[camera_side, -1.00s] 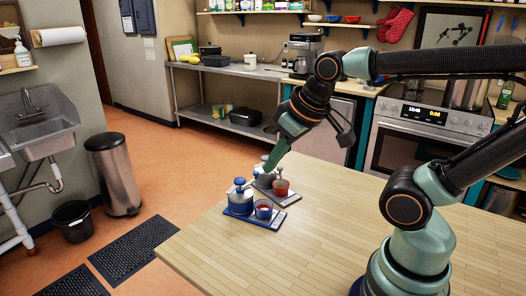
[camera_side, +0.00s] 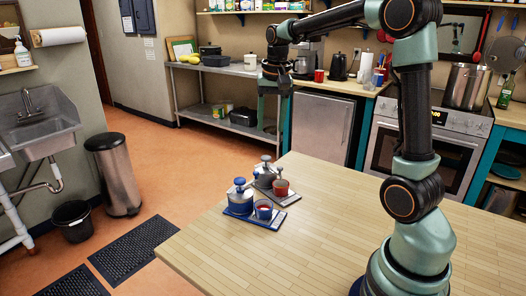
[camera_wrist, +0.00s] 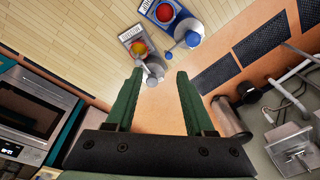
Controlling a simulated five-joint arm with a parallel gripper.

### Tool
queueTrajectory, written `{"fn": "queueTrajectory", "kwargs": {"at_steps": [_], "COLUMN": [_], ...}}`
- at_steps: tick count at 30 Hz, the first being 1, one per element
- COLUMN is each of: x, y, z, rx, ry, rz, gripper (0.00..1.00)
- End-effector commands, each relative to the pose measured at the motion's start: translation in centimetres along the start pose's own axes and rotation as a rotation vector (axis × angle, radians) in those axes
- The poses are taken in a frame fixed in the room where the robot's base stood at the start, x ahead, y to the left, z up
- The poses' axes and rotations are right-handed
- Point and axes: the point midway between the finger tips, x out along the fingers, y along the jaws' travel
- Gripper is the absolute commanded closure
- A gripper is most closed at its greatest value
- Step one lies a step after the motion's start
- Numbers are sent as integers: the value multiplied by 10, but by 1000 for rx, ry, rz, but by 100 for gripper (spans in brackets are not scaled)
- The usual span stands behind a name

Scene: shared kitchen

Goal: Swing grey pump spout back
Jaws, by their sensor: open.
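The grey pump (camera_side: 264,176) stands upright on a grey tray (camera_side: 290,200) on the wooden table, behind a similar blue pump (camera_side: 240,200). In the wrist view the grey pump (camera_wrist: 152,70) shows between and beyond my fingertips. Its spout is too small for me to tell its direction surely. My gripper (camera_side: 274,92) is high above and behind the pumps, pointing down. In the wrist view its green fingers are apart, with nothing held between them.
The blue pump shares a blue tray (camera_side: 245,221) with a blue cup (camera_side: 264,210) of red contents, close in front of the grey set. The wooden table (camera_side: 320,225) is clear to the right.

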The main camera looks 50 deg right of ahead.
Motion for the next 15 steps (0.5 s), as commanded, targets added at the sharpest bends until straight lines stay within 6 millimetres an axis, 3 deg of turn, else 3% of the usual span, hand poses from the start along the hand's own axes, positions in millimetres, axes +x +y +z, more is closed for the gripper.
{"fn": "queueTrajectory", "kwargs": {"at_steps": [1, 6, 15], "x": [11, 35, 55], "y": [8, 29, 44], "z": [-15, -50, -67], "rx": [64, 231, 331], "ry": [-26, -80, -112], "rz": [18, 59, 84], "gripper": [46, 46, 46]}}
